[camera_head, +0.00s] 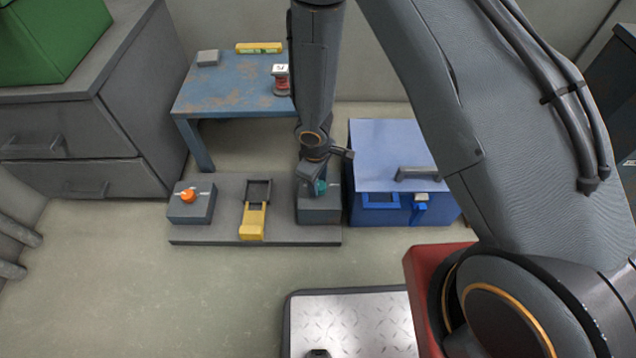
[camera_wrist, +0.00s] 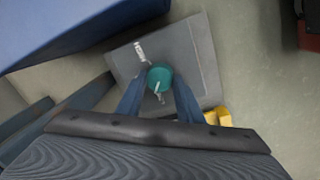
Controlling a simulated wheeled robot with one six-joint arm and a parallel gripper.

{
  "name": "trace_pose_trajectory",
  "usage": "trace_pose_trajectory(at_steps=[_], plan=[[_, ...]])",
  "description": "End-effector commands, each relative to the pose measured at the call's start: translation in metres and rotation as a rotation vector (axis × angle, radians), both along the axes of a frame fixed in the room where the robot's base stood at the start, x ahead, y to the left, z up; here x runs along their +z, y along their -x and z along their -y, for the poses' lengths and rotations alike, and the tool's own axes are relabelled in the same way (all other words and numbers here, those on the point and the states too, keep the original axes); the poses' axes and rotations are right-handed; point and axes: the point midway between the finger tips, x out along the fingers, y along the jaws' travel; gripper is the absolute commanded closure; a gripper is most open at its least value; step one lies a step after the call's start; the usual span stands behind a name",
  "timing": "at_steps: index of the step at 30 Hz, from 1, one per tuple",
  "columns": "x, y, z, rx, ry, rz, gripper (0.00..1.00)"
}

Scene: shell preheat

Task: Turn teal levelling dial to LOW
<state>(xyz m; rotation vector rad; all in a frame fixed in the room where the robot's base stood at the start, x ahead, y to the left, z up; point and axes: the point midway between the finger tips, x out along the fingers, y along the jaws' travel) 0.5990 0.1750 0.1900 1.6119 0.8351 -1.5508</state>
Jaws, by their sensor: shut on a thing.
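The teal levelling dial (camera_head: 319,187) sits on top of a grey box (camera_head: 322,213) at the right end of a low grey platform. In the wrist view the dial (camera_wrist: 159,79) is round with a pale pointer line, and white lettering marks the box (camera_wrist: 190,50) beside it. In the head view my gripper (camera_head: 314,183) partly hides the dial.
An orange dial (camera_head: 188,196) on another grey box stands at the platform's left end. A yellow slide (camera_head: 252,220) lies between. A blue box (camera_head: 386,160) with a handle stands close on the right. A worn blue table (camera_head: 228,90) is behind.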

Motion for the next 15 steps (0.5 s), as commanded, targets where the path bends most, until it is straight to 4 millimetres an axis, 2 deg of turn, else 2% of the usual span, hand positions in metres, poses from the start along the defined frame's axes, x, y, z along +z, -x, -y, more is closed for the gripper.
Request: trace_pose_trajectory(at_steps=[6,15], plan=[[-0.0012,0.0002,0.0002,0.159,-0.001,0.0,0.89],[-0.0003,0.001,0.0006,0.293,0.0,0.0,0.89]])
